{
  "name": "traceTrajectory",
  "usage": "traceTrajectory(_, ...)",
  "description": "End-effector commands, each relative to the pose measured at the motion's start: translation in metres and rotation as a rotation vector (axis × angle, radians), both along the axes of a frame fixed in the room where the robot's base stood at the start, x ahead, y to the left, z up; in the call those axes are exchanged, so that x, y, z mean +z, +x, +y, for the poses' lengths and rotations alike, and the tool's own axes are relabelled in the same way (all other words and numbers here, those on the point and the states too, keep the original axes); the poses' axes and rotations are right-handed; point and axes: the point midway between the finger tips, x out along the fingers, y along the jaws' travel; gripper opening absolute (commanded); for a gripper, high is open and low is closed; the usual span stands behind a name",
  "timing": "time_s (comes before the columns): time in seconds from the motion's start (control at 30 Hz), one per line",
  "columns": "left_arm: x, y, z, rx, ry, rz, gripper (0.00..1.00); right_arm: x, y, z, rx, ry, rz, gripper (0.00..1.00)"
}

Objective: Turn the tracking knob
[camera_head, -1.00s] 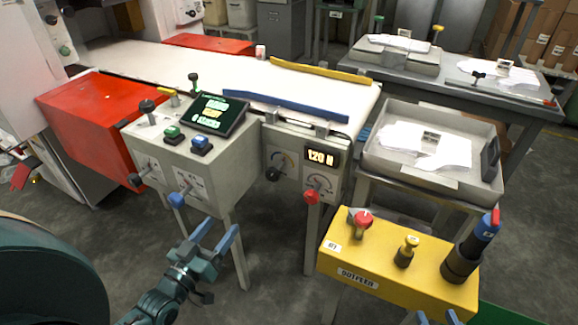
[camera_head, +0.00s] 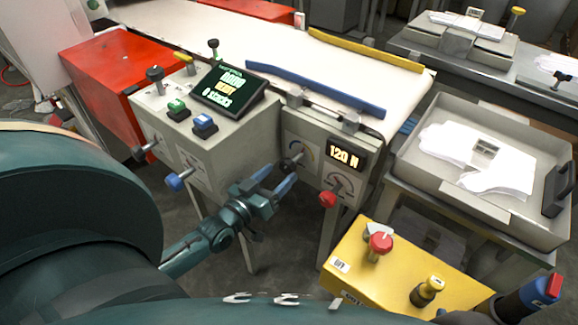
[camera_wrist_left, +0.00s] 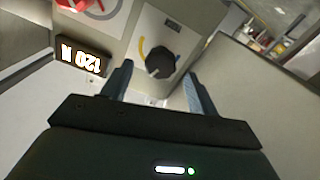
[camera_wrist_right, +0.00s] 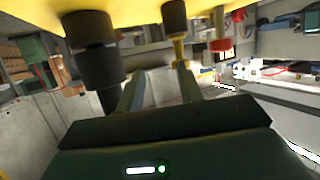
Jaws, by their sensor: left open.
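The black knob (camera_head: 289,164), apparently the tracking knob, sits on the grey front panel beside a curved coloured scale; its label is unreadable. It also shows in the left wrist view (camera_wrist_left: 160,62), ahead of and between the fingertips. My left gripper (camera_head: 274,180) is open just in front of the knob, its fingers (camera_wrist_left: 158,84) on either side of the line to it. Whether they touch it I cannot tell. My right gripper (camera_wrist_right: 160,78) is open and empty, near a yellow box; in the head view I cannot make it out clearly.
A red knob (camera_head: 328,199) and a 120 N display (camera_head: 345,153) are right of the black knob. A blue knob (camera_head: 174,182) sticks out on the left. The yellow box (camera_head: 362,262) and a grey tray (camera_head: 528,222) stand to the right.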

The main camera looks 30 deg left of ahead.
Motion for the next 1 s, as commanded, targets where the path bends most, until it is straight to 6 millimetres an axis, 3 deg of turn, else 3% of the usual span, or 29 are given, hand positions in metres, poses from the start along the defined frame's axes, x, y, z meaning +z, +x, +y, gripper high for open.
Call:
traceTrajectory(0.1, -0.001, 0.023, -0.002, 0.001, 0.0, -0.004, 0.59, -0.007, 0.001, 0.002, 0.009, -0.011, 0.0, 0.36)
traceTrajectory(0.3, -0.001, 0.045, -0.004, 0.0, -0.001, -0.001, 0.59, -0.012, 0.001, 0.004, 0.019, -0.024, 0.004, 0.36)
traceTrajectory(0.67, 0.0, 0.051, -0.004, 0.0, -0.001, 0.001, 0.59, -0.012, 0.002, 0.004, 0.021, -0.027, 0.003, 0.36)
traceTrajectory(1.0, 0.0, 0.05, -0.004, 0.0, 0.0, 0.001, 0.33, -0.01, 0.004, 0.004, 0.022, -0.028, -0.003, 0.36)
